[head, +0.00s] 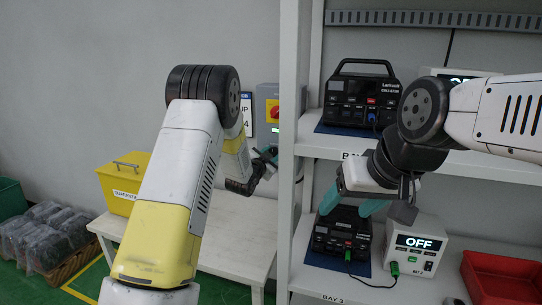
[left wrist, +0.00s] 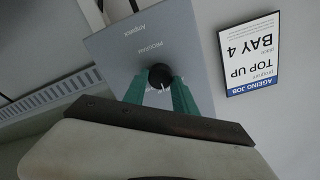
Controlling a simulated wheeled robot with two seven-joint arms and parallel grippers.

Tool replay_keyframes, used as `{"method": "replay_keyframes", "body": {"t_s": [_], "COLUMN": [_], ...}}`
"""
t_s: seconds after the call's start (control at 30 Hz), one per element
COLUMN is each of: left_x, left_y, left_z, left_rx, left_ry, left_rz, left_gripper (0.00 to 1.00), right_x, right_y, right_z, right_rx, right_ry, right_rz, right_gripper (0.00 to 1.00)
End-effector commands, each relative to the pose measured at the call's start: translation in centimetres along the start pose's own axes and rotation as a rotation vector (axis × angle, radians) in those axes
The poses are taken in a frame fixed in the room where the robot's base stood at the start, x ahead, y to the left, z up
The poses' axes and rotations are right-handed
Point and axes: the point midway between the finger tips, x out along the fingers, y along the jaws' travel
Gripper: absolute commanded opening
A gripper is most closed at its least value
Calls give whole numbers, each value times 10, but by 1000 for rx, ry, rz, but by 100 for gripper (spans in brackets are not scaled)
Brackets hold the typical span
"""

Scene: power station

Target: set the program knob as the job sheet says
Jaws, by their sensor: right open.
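The program knob (left wrist: 159,76) is black with a white mark, on a grey panel (left wrist: 125,45) lettered "PROGRAM" upside down. My left gripper (left wrist: 158,92) has its green fingers on either side of the knob; whether they press on it I cannot tell. In the head view my left gripper (head: 268,158) is partly hidden by my arm and a shelf post. My right gripper (head: 350,203) is open and empty before the shelves.
A white shelf rack (head: 294,120) holds a black power station (head: 361,97) above and another (head: 342,238) below. A white unit (head: 417,250) reading "OFF" and a red bin (head: 503,278) are on the lower shelf. A yellow box (head: 122,180) stands on a white table (head: 232,250).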

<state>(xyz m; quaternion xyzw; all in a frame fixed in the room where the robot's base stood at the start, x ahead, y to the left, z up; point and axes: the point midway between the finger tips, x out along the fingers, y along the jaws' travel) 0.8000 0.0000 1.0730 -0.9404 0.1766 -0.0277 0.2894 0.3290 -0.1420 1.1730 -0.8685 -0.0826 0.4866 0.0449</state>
Motion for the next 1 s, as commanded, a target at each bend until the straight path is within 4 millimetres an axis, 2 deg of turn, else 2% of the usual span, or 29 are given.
{"method": "replay_keyframes", "body": {"t_s": [0.03,0.1,0.47,0.57,0.8,1.0], "left_x": [0,0,-4,-15,-56,-76], "left_y": [0,0,0,-1,0,0], "left_z": [0,0,0,0,0,0], "left_rx": [0,-1,-1,-1,-2,-1], "left_ry": [0,0,0,-2,-1,0], "left_rz": [1,1,0,0,0,1], "left_gripper": [43,55,55,55,55,55], "right_x": [0,0,0,0,0,0], "right_y": [0,0,0,0,0,0], "right_z": [0,0,0,0,0,0], "right_rx": [0,0,0,0,0,0], "right_ry": [0,0,0,0,0,0], "right_rz": [0,0,0,0,0,0], "right_gripper": [64,64,64,64,64,64]}}
